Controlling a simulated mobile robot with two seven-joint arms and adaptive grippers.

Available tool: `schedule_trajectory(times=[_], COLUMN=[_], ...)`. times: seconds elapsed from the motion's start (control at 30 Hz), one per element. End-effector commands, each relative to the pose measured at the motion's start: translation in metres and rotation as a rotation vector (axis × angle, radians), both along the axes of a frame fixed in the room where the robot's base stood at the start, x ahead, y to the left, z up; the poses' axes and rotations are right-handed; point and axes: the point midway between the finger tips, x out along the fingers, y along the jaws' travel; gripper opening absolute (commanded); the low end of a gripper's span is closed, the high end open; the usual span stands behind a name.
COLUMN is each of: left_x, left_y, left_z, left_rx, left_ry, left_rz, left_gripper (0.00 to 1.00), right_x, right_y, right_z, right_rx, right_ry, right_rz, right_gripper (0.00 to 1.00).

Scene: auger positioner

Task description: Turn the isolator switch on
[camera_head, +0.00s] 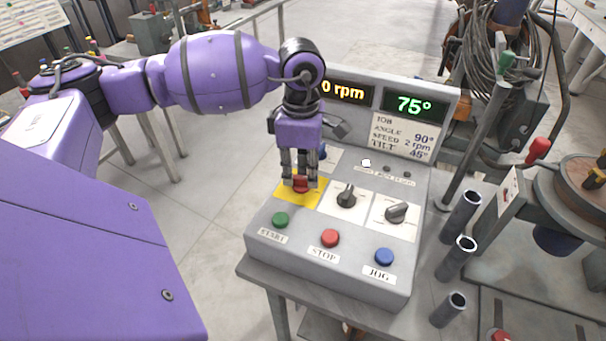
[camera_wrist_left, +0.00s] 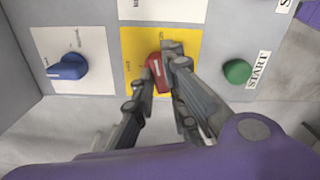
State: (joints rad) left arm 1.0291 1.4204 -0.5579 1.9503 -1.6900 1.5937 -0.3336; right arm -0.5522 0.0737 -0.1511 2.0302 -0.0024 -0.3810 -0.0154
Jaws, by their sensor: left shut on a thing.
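The isolator switch is a red rotary knob (camera_head: 301,184) on a yellow plate (camera_head: 312,198) at the left of the sloped control panel. My left gripper (camera_head: 301,178) comes down on it from above, its fingers shut on the red knob and partly hiding it. In the left wrist view the red knob (camera_wrist_left: 158,73) sits between the fingertips (camera_wrist_left: 162,65), with a white mark along it. The knob lies across the yellow plate (camera_wrist_left: 130,45), whose small labels are too blurred to read. My right gripper is not in view.
Green (camera_head: 281,219), red (camera_head: 330,238) and blue (camera_head: 384,257) push buttons line the panel's front. Two black knobs (camera_head: 347,196) (camera_head: 396,212) stand right of the yellow plate. A blue knob (camera_wrist_left: 70,67) is close by. The displays read 0 rpm and 75°. Upright tubes (camera_head: 461,258) stand at right.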

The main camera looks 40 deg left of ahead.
Motion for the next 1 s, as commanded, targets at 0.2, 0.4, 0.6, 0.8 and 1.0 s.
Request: schedule_trajectory(times=[0.2,0.4,0.6,0.8,1.0], left_x=[0.000,0.000,0.000,0.000,0.000], left_y=[0.000,0.000,0.000,0.000,0.000], left_z=[-0.002,-0.001,-0.001,0.000,0.000], left_rx=[-0.001,0.000,0.001,0.000,0.000], left_ry=[0.002,0.000,0.001,0.001,0.001], left_rz=[-0.143,-0.226,-0.263,-0.271,-0.271], left_gripper=[0.00,0.00,0.00,0.00,0.00], right_x=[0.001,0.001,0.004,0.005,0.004], right_y=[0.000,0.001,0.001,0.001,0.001], right_z=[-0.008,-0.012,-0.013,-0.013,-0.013], right_rx=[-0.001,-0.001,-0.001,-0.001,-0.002], right_ry=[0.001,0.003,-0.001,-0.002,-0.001], right_rz=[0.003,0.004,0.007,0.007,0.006], right_gripper=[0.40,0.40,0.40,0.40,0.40])
